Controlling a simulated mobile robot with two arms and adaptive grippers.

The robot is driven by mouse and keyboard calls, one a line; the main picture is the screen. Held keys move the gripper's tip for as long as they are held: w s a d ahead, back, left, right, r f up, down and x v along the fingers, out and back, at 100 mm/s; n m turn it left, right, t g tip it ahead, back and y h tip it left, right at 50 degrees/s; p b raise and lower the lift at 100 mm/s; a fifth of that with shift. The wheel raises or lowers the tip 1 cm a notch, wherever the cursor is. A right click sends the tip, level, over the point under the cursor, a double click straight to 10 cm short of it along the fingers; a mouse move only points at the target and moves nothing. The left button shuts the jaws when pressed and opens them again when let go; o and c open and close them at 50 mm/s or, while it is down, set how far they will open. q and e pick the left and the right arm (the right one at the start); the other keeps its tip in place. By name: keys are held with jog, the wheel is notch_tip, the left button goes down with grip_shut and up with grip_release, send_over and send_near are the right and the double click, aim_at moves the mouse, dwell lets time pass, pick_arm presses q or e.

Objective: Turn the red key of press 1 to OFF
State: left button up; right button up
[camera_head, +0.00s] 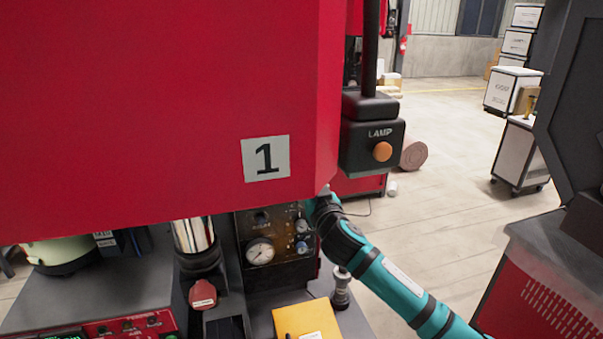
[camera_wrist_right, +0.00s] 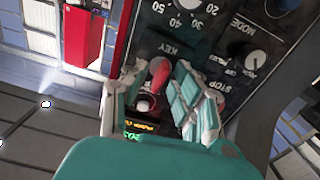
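Press 1 shows in the head view as a large red housing (camera_head: 150,110) with a "1" label (camera_head: 266,158). Its dark control panel (camera_head: 278,268) shows below the housing's lower edge. The red key (camera_wrist_right: 159,71) shows in the right wrist view near the upside-down word "KEY". It lies between the fingers of my right gripper (camera_wrist_right: 160,80), which are spread on both sides of it. I see no clear grip on it. The OFF mark cannot be made out. In the head view the housing hides my right gripper. My left gripper is in neither view.
A black lamp box (camera_head: 372,143) with an orange button hangs right of the housing. A round gauge (camera_head: 260,252) and small knobs sit on the panel. A yellow box (camera_head: 306,322) stands in front. A mode knob (camera_wrist_right: 254,60) is near the key.

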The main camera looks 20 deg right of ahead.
jog(key=shift+o, duration=0.4)
jog(key=shift+s, duration=0.1)
jog(key=s+p, duration=0.1)
jog(key=s, duration=0.6)
jog(key=shift+d, duration=0.1)
